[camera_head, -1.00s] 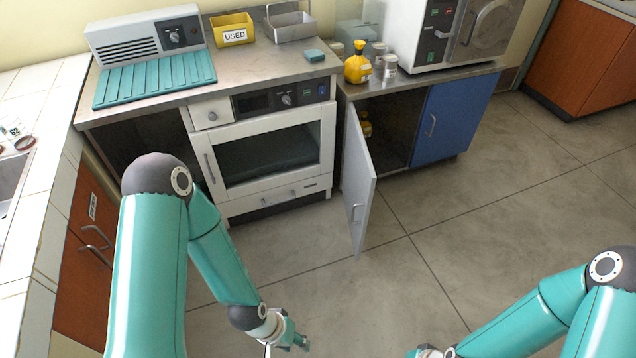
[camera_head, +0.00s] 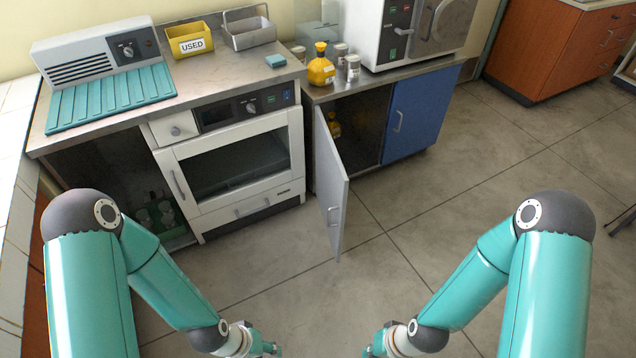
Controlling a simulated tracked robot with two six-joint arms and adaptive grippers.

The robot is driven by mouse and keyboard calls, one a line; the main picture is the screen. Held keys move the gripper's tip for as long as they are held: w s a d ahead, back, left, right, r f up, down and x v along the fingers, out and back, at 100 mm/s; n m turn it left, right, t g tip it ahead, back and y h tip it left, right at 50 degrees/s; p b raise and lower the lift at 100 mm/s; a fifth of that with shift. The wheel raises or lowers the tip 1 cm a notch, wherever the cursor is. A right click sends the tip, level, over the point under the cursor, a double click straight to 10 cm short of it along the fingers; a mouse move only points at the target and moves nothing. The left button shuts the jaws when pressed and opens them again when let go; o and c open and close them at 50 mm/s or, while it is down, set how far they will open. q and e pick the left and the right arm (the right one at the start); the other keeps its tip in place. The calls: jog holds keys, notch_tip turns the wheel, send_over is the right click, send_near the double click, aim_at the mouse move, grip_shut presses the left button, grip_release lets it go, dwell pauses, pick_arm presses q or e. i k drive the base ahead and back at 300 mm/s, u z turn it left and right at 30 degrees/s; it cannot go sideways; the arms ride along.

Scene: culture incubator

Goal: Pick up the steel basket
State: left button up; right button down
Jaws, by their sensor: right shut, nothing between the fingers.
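The steel basket (camera_head: 250,38), a grey metal box with a tall raised handle, stands on the back of the steel counter (camera_head: 222,75). It is right of a yellow bin (camera_head: 190,41) marked USED. My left gripper (camera_head: 270,349) is low at the bottom edge, far from the basket; its fingers are too small and cut off to read. My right gripper (camera_head: 372,350) is shut and empty, also low at the bottom edge and far from the basket. Neither gripper touches anything I can see.
A small teal block (camera_head: 276,61) lies in front of the basket. A white incubator (camera_head: 232,165) sits under the counter. A grey cabinet door (camera_head: 331,190) stands open into the floor space. A yellow bottle (camera_head: 321,68) and jars stand to the right. The floor (camera_head: 300,290) ahead is clear.

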aim_at(252, 32)
jog(key=i, duration=0.9)
jog(key=z, duration=0.05)
